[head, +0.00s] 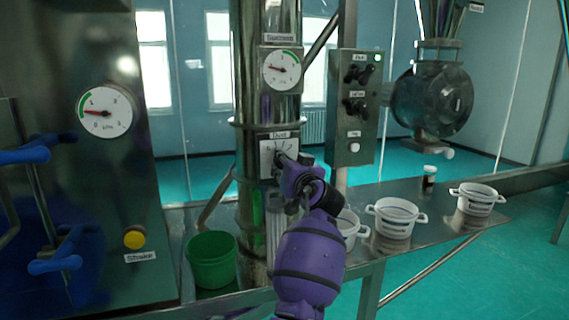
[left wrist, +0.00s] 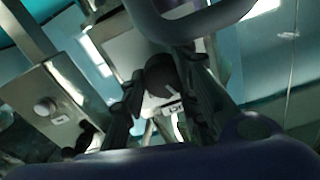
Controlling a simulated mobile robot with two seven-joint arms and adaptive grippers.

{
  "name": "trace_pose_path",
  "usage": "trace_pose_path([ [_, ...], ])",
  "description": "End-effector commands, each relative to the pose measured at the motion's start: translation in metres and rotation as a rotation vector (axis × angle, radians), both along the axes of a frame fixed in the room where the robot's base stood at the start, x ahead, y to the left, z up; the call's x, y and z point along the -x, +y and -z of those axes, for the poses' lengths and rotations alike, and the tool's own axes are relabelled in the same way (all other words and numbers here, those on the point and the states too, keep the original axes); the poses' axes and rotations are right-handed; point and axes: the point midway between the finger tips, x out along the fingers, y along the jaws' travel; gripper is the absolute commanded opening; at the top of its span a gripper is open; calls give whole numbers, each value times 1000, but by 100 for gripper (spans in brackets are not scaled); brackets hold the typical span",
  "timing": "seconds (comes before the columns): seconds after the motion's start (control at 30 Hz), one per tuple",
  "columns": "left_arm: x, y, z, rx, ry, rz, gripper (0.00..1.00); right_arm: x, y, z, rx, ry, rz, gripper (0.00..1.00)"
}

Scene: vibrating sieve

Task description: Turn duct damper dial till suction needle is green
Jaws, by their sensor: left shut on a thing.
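The duct damper dial (left wrist: 160,72) is a dark round knob on a white plate (head: 267,152) labelled "Duct", low on the steel duct. My left gripper (head: 292,168) is shut on the dial, with a finger on each side in the left wrist view (left wrist: 163,88). In the head view the gripper hides most of the dial. The suction gauge (head: 283,70) is a white round face above the plate. Its red needle points left and slightly up. Its green band lies at the upper right, and the needle is outside it. My right gripper is not in view.
A kPa gauge (head: 105,112) and a yellow button (head: 134,239) labelled "Shake" are on the left machine. A control box (head: 354,105) with black knobs stands right of the duct. A green bucket (head: 212,262) and white pots (head: 395,218) stand on the bench around my arm.

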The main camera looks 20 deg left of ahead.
Motion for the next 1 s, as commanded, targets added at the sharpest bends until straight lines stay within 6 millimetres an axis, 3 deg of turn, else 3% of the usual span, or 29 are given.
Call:
trace_pose_path([
  [0.73, -1, -3, -4, -93, 53, 8, 2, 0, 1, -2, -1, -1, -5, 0],
  [0.77, -1, -4, -4, -93, 53, 8, 31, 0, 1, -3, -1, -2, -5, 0],
  [0.8, -1, -4, -4, -93, 53, 8, 36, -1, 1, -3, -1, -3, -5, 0],
  [0.87, -1, -3, -4, -94, 53, 7, 44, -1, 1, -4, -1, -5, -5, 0],
  [1.0, 0, -2, -3, -92, 55, 4, 44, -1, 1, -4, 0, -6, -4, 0],
])
